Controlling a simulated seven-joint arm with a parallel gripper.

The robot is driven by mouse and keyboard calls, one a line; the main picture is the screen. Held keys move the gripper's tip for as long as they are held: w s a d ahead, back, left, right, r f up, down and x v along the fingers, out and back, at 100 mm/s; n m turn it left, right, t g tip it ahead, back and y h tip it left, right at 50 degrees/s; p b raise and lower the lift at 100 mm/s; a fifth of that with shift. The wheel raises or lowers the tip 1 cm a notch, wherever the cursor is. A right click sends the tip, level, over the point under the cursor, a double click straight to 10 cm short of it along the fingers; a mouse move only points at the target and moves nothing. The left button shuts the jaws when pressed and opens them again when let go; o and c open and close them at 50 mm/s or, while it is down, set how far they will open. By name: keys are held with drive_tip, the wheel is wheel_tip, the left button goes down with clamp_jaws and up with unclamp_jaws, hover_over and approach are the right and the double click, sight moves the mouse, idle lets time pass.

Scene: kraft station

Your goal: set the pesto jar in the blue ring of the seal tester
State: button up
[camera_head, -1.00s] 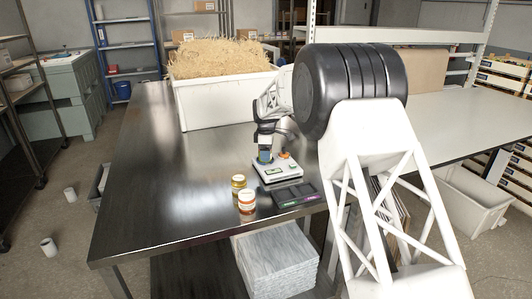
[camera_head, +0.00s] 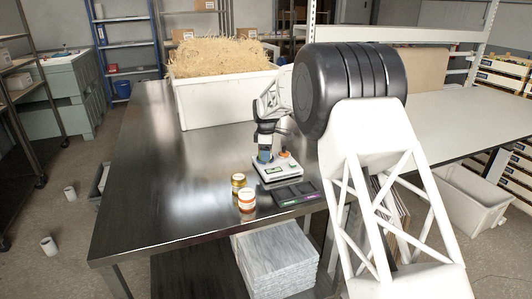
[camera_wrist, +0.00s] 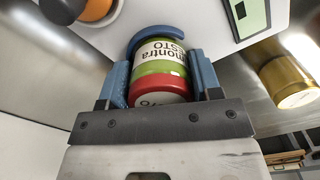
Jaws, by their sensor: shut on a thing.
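The pesto jar (camera_wrist: 158,55), green and white labelled with a red band, is between the blue fingers of my gripper (camera_wrist: 163,80) in the wrist view. My gripper is shut on it. The blue ring (camera_wrist: 150,33) curves around the jar's far end; whether the jar is fully seated is hidden. In the head view, my gripper (camera_head: 265,153) is over the left part of the white seal tester (camera_head: 278,175), where the jar and ring are too small to separate clearly. The tester's white top also shows in the wrist view (camera_wrist: 205,25).
An orange knob (camera_wrist: 97,10) is beside the ring on the tester. A gold-lidded jar (camera_head: 238,182) and an orange-and-white jar (camera_head: 247,203) stand left of the tester. A dark tray (camera_head: 281,195) lies in front. The steel table's left side (camera_head: 150,190) is clear.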

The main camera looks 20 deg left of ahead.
drive_tip(key=o, duration=1.2)
drive_tip(key=shift+f, duration=0.1)
drive_tip(key=shift+r, duration=4.05)
drive_tip(key=shift+d, duration=0.1)
